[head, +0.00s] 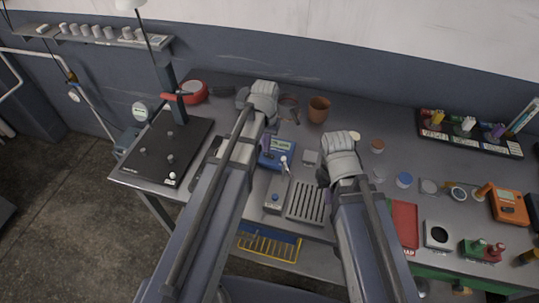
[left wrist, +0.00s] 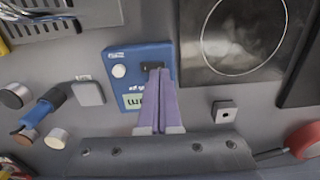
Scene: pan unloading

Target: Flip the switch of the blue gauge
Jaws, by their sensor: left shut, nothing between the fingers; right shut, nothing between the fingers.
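The blue gauge (head: 274,154) lies on the grey bench, partly behind my left arm in the head view. In the left wrist view the blue gauge (left wrist: 111,88) shows a white round knob (left wrist: 118,71), a pale display (left wrist: 134,101) and a black switch (left wrist: 150,65). My left gripper (left wrist: 158,73) is shut and empty, its purple fingertips over the gauge beside the switch. I cannot tell whether they touch it. My right gripper (head: 323,177) is shut and empty over the bench to the right of the gauge. Its fingers are mostly hidden by the arm.
A small box with a lever (head: 273,200) and a slotted grey tray (head: 306,203) lie in front of the gauge. A black plate on a stand (head: 190,140) is at the left. A brown cup (head: 318,109) stands behind. An orange meter (head: 509,206) is at the right.

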